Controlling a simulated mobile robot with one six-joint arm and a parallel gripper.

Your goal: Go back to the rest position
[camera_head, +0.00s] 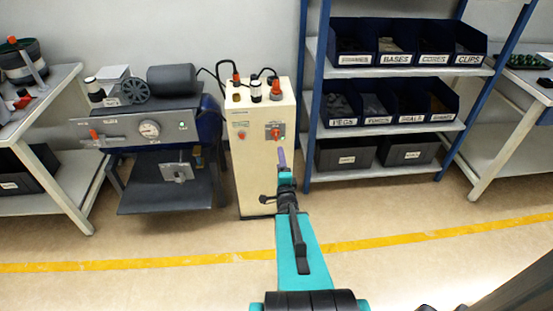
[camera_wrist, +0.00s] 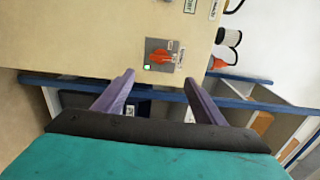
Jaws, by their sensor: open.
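My gripper (camera_wrist: 158,82) shows in the wrist view as two purple fingers spread apart, with nothing between them. Past the fingertips is the cream cabinet (camera_wrist: 80,40), with a red rotary switch (camera_wrist: 161,57) on a grey plate. The switch appears a short way beyond the fingers, and I see no contact. In the head view my teal arm reaches forward toward the cream cabinet (camera_head: 256,180). The gripper (camera_head: 282,158) is small there, just below the red switch (camera_head: 275,131).
A blue shelf rack (camera_head: 309,100) with labelled bins stands right of the cabinet. A machine with a gauge (camera_head: 149,129) stands to its left. Benches (camera_head: 60,85) flank both sides. The floor before them is clear, with a yellow line (camera_head: 130,264) across it.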

